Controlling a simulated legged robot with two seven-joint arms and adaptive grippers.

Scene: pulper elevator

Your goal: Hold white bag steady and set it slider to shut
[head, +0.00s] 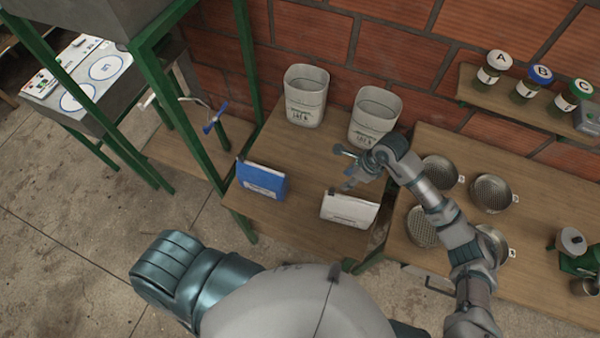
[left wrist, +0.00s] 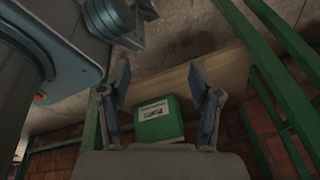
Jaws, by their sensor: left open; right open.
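The white bag (head: 349,210) stands on the wooden table near its front edge, with dark print on its face. Its slider is too small to make out. My right gripper (head: 343,167) is open and empty, just behind and above the bag's top edge, apart from it as far as I can tell. My left gripper is not in the head view. In the left wrist view my left gripper (left wrist: 167,88) is open and empty. A green package (left wrist: 158,122) with a white label shows beyond its fingers, apart from them.
A blue bag (head: 261,180) stands left of the white one. Two pale buckets (head: 305,95) stand at the back by the brick wall. Round metal sieves (head: 490,193) lie on the right table (head: 450,150). Green posts (head: 245,60) rise at the left.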

